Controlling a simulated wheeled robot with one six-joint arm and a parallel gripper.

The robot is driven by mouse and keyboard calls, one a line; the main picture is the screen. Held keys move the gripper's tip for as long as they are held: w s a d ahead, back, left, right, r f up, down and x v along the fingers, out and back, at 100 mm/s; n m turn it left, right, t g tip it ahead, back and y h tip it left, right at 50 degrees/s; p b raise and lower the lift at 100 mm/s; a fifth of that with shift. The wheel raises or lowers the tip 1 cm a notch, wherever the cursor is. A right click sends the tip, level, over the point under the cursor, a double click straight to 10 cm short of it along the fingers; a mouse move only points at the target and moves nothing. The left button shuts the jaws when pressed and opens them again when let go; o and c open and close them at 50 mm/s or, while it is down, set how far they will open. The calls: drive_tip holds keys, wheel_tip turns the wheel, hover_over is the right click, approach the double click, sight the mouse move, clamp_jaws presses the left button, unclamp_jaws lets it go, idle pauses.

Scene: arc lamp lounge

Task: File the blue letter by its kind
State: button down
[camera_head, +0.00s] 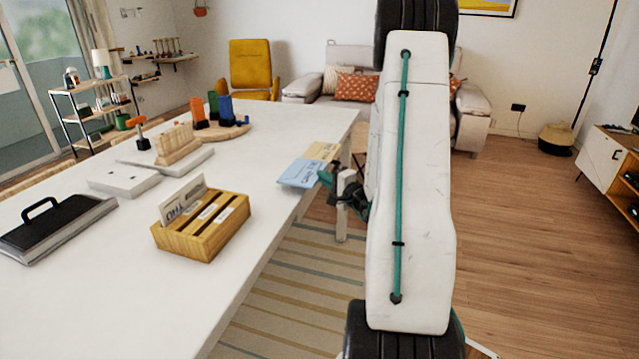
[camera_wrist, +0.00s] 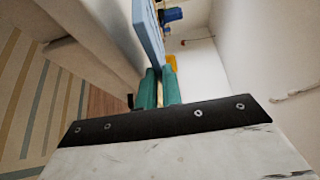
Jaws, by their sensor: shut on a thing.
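The blue letter (camera_head: 302,173) is a flat light-blue sheet with dark writing at the table's right edge in the head view. My gripper (camera_head: 328,179) is at its right end and shut on it. In the wrist view the letter (camera_wrist: 148,35) rises from between the teal fingertips (camera_wrist: 160,72). I cannot tell in the head view whether the letter touches the table. The wooden sorter (camera_head: 190,245) stands nearer on the table, with labelled slots. A white card (camera_head: 182,203) with dark letters stands in its back slot. The slot labels are too small to read.
A cream-yellow letter (camera_head: 322,151) lies just behind the blue one. A black-handled tray (camera_head: 48,228), a white plate (camera_head: 124,180), a wooden rack (camera_head: 177,145) and coloured holders (camera_head: 212,108) occupy the left and back of the white table (camera_head: 270,225). The tabletop right of the sorter is clear.

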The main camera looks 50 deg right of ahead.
drive_tip(key=s+a+r, duration=0.1)
drive_tip(key=s+a, duration=0.1)
drive_tip(key=s, duration=1.1)
drive_tip(key=shift+s+a+r, duration=0.15)
drive_tip(key=shift+s+a, duration=0.15)
drive_tip(key=shift+s, duration=0.1)
